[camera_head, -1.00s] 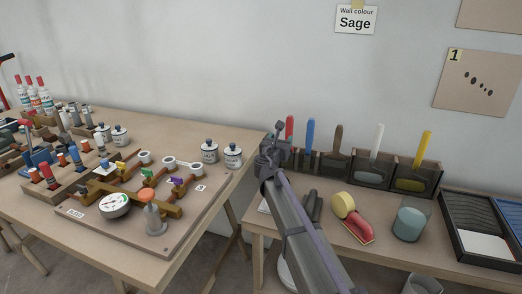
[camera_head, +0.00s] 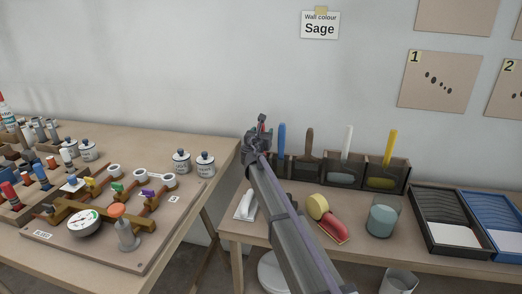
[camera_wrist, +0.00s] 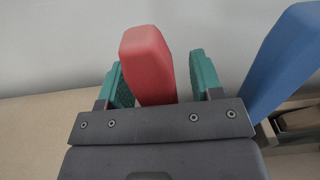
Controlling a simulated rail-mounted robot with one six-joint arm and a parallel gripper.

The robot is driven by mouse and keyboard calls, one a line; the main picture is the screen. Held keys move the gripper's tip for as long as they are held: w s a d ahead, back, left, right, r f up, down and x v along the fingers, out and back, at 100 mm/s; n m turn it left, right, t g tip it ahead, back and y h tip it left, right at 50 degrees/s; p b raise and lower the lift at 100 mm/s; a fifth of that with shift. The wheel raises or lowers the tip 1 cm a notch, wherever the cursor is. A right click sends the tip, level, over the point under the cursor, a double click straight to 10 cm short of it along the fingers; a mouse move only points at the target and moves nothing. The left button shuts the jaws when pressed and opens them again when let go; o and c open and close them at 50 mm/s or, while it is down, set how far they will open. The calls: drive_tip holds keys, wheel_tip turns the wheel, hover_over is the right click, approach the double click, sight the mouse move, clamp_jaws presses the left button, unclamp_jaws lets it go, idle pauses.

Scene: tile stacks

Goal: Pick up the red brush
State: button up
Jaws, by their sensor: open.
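The red brush's handle (camera_wrist: 149,65) stands upright between the two teal finger pads of my gripper (camera_wrist: 162,78) in the wrist view. The pads are apart, with a visible gap on each side of the handle. The brush's lower part is hidden behind the gripper body. In the head view my gripper (camera_head: 258,128) is at the left end of the row of brushes, and the red brush is mostly covered by it.
A blue brush (camera_wrist: 284,62) stands close on the right. Brown (camera_head: 308,143), white (camera_head: 347,142) and yellow (camera_head: 390,146) brushes stand in holders farther right. Bare wall is behind.

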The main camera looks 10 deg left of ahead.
drive_tip(key=c, duration=1)
drive_tip(key=shift+r, duration=0.1)
